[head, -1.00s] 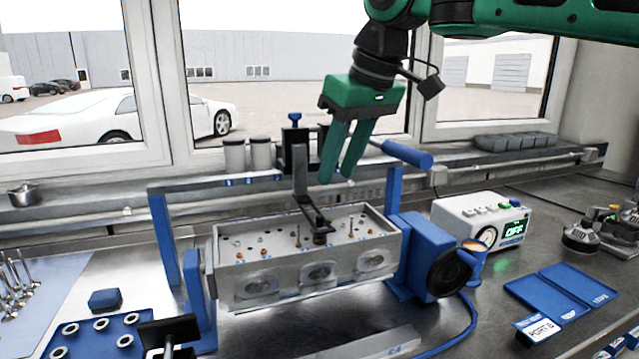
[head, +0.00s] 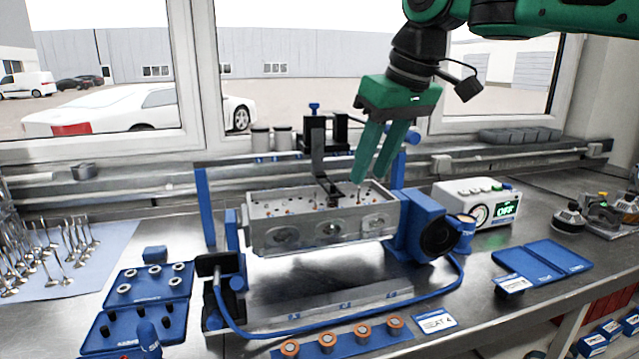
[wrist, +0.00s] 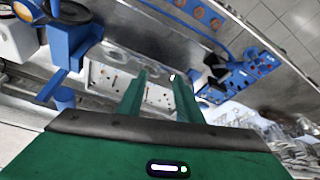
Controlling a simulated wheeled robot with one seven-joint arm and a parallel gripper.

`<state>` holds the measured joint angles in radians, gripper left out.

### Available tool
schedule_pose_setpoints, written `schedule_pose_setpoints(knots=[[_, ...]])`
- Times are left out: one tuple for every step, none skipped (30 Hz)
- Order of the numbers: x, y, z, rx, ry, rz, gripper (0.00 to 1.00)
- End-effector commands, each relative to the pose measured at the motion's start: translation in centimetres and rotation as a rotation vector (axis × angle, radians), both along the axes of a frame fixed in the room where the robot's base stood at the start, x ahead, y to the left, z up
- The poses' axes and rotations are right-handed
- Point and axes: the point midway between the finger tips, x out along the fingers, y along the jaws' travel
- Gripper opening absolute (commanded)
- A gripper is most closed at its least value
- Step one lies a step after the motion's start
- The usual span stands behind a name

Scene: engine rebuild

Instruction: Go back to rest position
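My gripper (head: 374,168), green with two long fingers, hangs over the right part of the metal cylinder head (head: 290,235) in the blue fixture. In the head view its fingers look close together. In the wrist view my gripper (wrist: 158,75) shows a clear gap between the fingers, with nothing held. The fingertips are near the head's top face, and I cannot tell the exact height. The cylinder head (wrist: 100,78) lies beyond the fingers in the wrist view. A black arm tool (head: 322,160) reaches down onto the head just left of my fingers.
A grey tester box reading OFF (head: 478,206) stands right of the fixture. Blue trays (head: 150,283) with rings and small parts lie front left, beside valves on a mat (head: 100,250). A blue tray with copper rings (head: 345,343) lies in front. A window is behind the bench.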

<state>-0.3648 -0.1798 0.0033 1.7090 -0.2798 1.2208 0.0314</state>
Motion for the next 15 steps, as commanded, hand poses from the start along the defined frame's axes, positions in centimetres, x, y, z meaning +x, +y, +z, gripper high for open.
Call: schedule_pose_setpoints(knots=[[0.1,-0.9,-0.7,-0.001,0.011,-0.027,0.33],[0.1,-1.3,-1.1,-0.002,0.016,-0.040,0.33],[0.1,-1.9,-1.6,-0.003,0.024,-0.059,0.33],[0.0,-2.4,-1.9,-0.004,0.029,-0.073,0.33],[-0.1,-2.9,-2.2,-0.004,0.034,-0.088,0.33],[-0.3,-3.7,-2.7,-0.006,0.041,-0.111,0.33],[-0.4,-4.4,-3.0,-0.006,0.044,-0.129,0.33],[-0.5,-5.1,-3.5,-0.006,0.051,-0.149,0.33],[-0.6,-6.0,-4.0,-0.007,0.059,-0.175,0.33],[-0.7,-6.9,-4.5,-0.008,0.066,-0.197,0.33],[-0.9,-7.7,-5.0,-0.008,0.073,-0.220,0.33],[-1.2,-8.8,-5.7,-0.009,0.083,-0.251,0.33],[-1.4,-9.9,-6.3,-0.009,0.091,-0.278,0.33],[-1.8,-10.9,-6.9,-0.010,0.100,-0.307,0.33],[-2.3,-12.4,-7.8,-0.011,0.114,-0.350,0.33]])
